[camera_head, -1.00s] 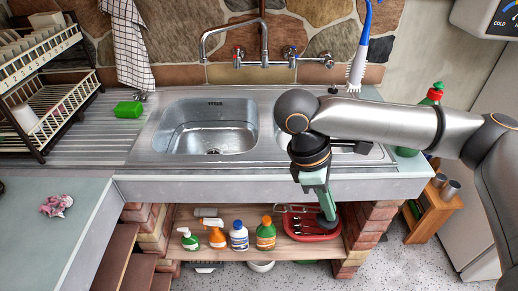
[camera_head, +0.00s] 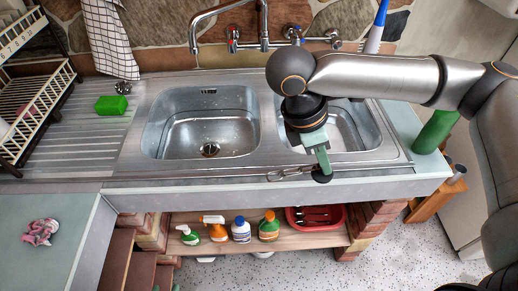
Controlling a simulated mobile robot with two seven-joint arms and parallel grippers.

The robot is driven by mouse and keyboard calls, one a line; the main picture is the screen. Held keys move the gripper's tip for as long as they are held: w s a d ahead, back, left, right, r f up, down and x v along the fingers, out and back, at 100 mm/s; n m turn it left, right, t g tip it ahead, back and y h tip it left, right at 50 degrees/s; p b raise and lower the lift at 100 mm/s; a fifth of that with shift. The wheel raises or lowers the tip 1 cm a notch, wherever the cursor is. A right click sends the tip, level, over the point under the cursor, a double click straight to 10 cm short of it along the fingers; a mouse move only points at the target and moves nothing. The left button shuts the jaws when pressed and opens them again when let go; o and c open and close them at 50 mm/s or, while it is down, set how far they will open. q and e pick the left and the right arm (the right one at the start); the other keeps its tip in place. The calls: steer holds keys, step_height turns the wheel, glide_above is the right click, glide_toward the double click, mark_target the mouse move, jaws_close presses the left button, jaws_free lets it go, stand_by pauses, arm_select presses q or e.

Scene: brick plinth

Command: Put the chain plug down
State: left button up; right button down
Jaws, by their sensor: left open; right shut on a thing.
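My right gripper (camera_head: 321,165) points down at the front edge of the sink unit, in front of the right basin (camera_head: 350,128). It is shut on the chain plug (camera_head: 322,177), a dark round stopper at the fingertips, with its metal chain (camera_head: 287,173) looping to the left. From this view I cannot tell whether the plug touches the sink's front rim or hangs above it. My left gripper is not in view.
The left basin (camera_head: 205,148) is empty. A red tray (camera_head: 298,223) and several bottles stand on the shelf (camera_head: 200,242) below. A green sponge (camera_head: 112,105) lies on the drainboard. A tap (camera_head: 225,13) rises behind the basins. A pink cloth (camera_head: 40,232) lies at left.

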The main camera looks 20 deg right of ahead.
steer(key=shift+w, duration=0.25)
steer(key=w+d+f, duration=0.2)
steer(key=w+f, duration=0.1)
steer(key=w+d+f, duration=0.2)
steer(key=w+f, duration=0.1)
steer(key=w, duration=0.1)
steer(key=w+d+f, duration=0.2)
steer(key=w+f, duration=0.1)
steer(key=w, duration=0.1)
steer(key=shift+w+d+f, duration=0.15)
steer(key=shift+w+d, duration=0.05)
steer(key=shift+d, duration=0.2)
steer(key=shift+w+d+f, duration=0.15)
steer(key=shift+f, duration=1.6)
steer(key=shift+f, duration=0.15)
steer(key=c, duration=1)
jaws_free()
